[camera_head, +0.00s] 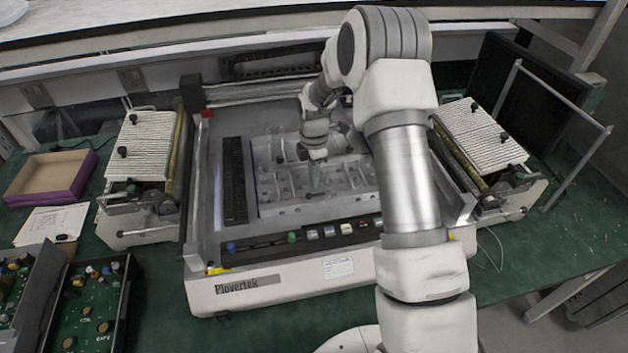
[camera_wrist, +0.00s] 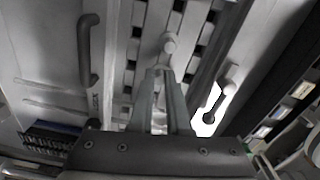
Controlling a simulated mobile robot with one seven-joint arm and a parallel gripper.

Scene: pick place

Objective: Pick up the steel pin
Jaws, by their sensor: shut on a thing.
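My gripper (camera_head: 316,183) reaches down into the open tray area of the white Plovertek machine. In the wrist view, its two narrow fingers (camera_wrist: 161,76) are close together. The steel pin (camera_wrist: 169,45) is a small light-grey piece with a rounded end at the fingertips, and my gripper is shut on it. The fingers hide part of the pin. I cannot tell whether it is clear of the slotted grey plate behind it. In the head view, the pin is too small to make out.
The grey compartmented tray (camera_head: 290,209) lies around and below my gripper. In the wrist view, a dark handle (camera_wrist: 88,50) stands at left and another grey fitting (camera_wrist: 229,80) at right. A purple-edged box (camera_head: 72,186) and circuit boards (camera_head: 95,310) lie left of the machine.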

